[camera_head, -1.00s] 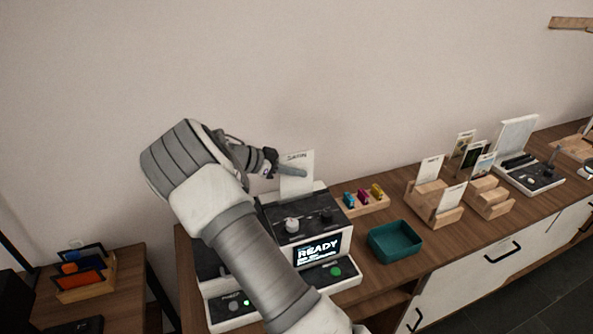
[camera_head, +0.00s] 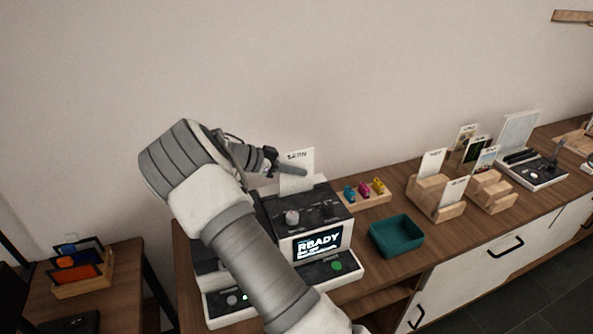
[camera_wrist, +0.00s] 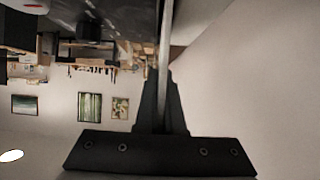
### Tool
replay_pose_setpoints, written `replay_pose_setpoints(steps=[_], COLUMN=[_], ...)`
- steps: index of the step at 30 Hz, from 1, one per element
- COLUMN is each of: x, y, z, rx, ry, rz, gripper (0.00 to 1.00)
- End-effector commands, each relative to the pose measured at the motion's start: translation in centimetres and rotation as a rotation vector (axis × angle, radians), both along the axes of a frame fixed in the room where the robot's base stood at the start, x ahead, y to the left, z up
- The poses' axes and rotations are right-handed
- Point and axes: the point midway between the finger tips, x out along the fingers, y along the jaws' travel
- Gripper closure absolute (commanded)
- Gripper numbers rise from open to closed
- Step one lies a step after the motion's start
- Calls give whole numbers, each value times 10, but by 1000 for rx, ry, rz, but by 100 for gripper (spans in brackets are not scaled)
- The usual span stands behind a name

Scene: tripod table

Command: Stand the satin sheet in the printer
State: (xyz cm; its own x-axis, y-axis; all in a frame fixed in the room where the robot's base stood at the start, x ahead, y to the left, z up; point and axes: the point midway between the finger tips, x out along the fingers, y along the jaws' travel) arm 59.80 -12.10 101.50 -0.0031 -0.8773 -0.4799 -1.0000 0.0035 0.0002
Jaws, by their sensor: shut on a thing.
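The satin sheet (camera_head: 298,160) is a small white card with "SATIN" printed near its top. It stands upright at the back of the printer (camera_head: 303,221), its lower edge at the printer's top; whether it sits in a slot is hidden. My gripper (camera_head: 290,168) is shut on the sheet from the left. In the wrist view my gripper (camera_wrist: 163,100) shows the sheet edge-on (camera_wrist: 165,50) as a thin strip between the fingers. The printer is black and white, with knobs on top and a lit screen reading "READY" (camera_head: 319,243). My arm covers its left part.
A wooden rack with small coloured pieces (camera_head: 365,193) and a teal tray (camera_head: 396,236) stand right of the printer. Wooden holders with cards (camera_head: 436,195) stand farther right. A lower side table (camera_head: 110,290) is at the left. The wall is close behind.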

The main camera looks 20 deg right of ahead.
Motion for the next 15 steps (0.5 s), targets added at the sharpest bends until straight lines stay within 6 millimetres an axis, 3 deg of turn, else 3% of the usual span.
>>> replay_pose_setpoints(steps=[15], x=[0], y=[0], z=[-26], rx=[0], ry=[-1], rz=[0], gripper=[100])
